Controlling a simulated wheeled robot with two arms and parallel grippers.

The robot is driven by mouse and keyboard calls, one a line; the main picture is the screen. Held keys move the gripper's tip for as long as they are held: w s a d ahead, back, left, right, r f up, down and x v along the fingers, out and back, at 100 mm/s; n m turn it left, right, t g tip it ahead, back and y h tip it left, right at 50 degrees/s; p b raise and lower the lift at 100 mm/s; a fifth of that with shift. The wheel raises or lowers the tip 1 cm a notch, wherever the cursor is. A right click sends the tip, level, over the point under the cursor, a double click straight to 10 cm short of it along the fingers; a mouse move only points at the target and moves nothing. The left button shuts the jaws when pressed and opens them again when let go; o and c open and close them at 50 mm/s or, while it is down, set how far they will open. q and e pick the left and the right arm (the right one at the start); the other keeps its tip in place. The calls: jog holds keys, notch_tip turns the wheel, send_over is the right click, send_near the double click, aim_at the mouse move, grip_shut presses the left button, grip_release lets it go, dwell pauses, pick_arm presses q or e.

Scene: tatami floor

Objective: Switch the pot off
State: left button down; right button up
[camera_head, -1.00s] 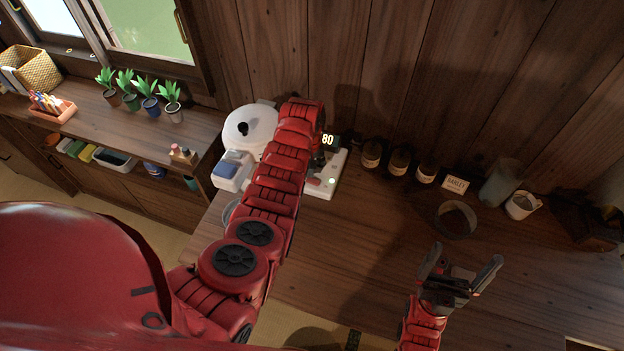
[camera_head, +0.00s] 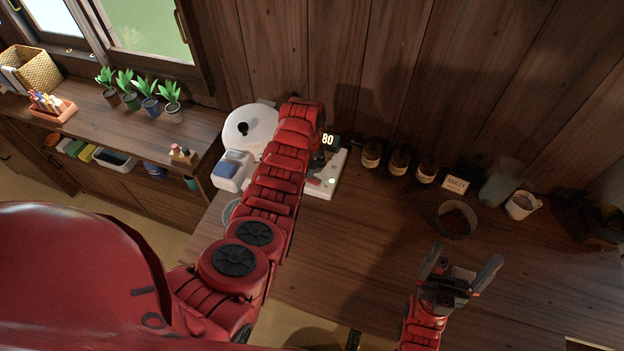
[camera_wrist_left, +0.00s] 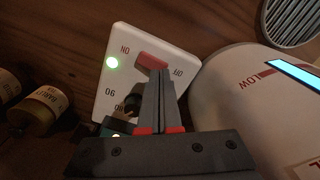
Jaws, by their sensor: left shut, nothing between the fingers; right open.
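The white pot (camera_head: 246,128) with a black lid knob stands against the wall, left of my left arm. In the left wrist view the panel (camera_wrist_left: 116,88) has a red rocker switch (camera_wrist_left: 151,61) between ON and OFF, with the green light on the ON side. My left gripper (camera_wrist_left: 160,74) is shut and empty, its tips at the switch's lower edge; I cannot tell whether they touch. My right gripper (camera_head: 462,264) is open and empty above the counter.
A white container (camera_head: 232,171) sits before the pot. The counter's middle front (camera_head: 350,260) is clear.

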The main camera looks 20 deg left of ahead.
pick_arm(q)
jog(key=shift+s+f+b, duration=0.1)
jog(key=shift+f+b, duration=0.65)
jog(key=shift+f, duration=0.25)
dwell(0.3)
jog(key=shift+r+p, duration=0.45)
jog(key=shift+r, duration=0.05)
jog(key=shift+r+p, duration=0.5)
jog(key=shift+r, duration=0.35)
jog(key=shift+r+p, duration=0.35)
jog(key=shift+r, duration=0.4)
notch_tip(320, 180, up, 2)
jog(key=shift+r+p, duration=0.1)
jog(key=shift+p, duration=0.45)
jog(key=shift+r, duration=0.3)
jog(key=shift+f, duration=0.1)
